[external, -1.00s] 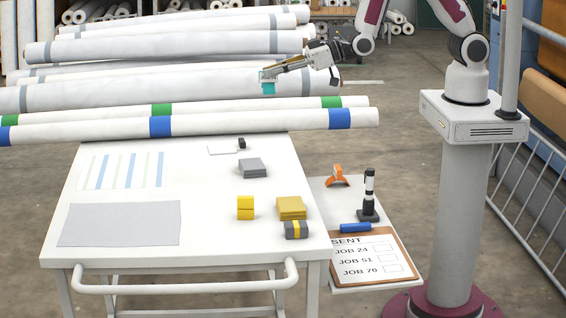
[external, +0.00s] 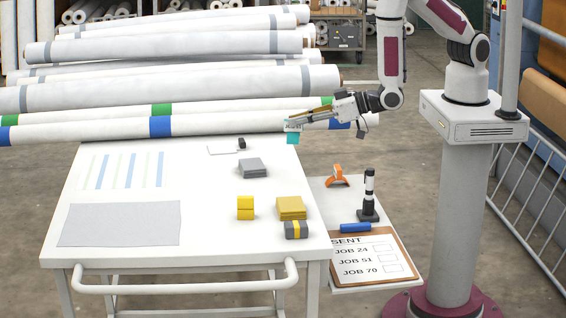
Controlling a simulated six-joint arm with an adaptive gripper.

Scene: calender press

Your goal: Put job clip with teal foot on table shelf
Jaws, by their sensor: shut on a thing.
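My gripper (external: 302,119) is shut on the job clip with the teal foot (external: 293,137). The clip has a pale label with small dark print above its teal foot. I hold it in the air near the front fabric roll, above and beyond the table's far right corner. The table shelf (external: 318,198) is the lower white side surface at the right of the table, nearer the camera than the clip. The clip looks apart from any surface.
An orange clip (external: 337,176), a black-and-white stand (external: 369,197), a blue marker (external: 355,228) and a clipboard (external: 372,262) are on the shelf. The white table (external: 205,195) holds a grey block (external: 252,168), yellow blocks (external: 291,208) and flat sheets. Long rolls (external: 230,125) lie behind.

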